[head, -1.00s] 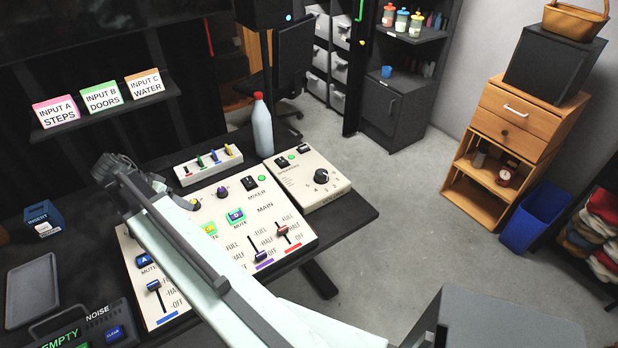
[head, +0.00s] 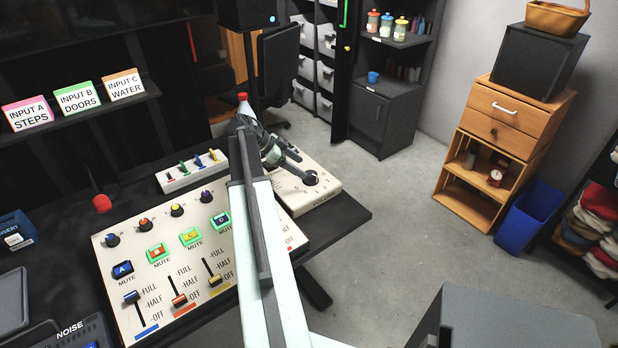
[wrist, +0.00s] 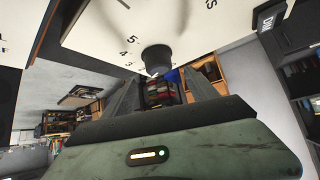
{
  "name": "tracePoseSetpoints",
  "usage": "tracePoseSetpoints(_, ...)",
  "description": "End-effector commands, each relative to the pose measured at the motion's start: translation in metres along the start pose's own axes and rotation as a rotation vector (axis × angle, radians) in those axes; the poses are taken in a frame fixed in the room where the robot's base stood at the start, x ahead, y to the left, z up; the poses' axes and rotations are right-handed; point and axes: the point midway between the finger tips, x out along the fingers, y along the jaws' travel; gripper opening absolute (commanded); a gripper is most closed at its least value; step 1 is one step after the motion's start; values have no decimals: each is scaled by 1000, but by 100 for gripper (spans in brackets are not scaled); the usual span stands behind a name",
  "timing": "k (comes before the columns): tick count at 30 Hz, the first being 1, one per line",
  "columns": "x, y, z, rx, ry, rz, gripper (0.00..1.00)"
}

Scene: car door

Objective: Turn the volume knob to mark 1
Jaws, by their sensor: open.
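The dark round volume knob (head: 311,178) stands on the cream VOLUME box (head: 322,200) at the right end of the desk. In the wrist view the knob (wrist: 157,60) sticks out from the cream panel, with printed numbers around it. My gripper (head: 298,168) is at the knob in the head view, and my arm hides much of the box. In the wrist view my gripper (wrist: 160,76) is open, with one finger on each side of the knob's end. I cannot tell whether the fingers touch it. The knob's setting cannot be read clearly.
The mixer panel (head: 170,262) with knobs, mute buttons and sliders lies left of my arm. Open floor (head: 400,210) lies right of the desk.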

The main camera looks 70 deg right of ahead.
Motion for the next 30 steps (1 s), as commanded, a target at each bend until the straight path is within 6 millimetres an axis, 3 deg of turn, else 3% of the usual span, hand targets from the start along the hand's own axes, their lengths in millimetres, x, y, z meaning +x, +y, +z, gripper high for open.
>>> tracePoseSetpoints(3, 26, 1, 5, 2, 0, 2, 67)
tracePoseSetpoints(9, 60, 0, 5, 0, -1, 0, 67)
tracePoseSetpoints(18, 64, 0, 2, -2, -1, -1, 67)
tracePoseSetpoints(25, 63, 0, 2, -2, -1, -2, 5)
tracePoseSetpoints(26, 60, 7, 5, -4, -1, -4, 5)
tracePoseSetpoints(30, 61, 2, 4, -10, -2, -8, 5)
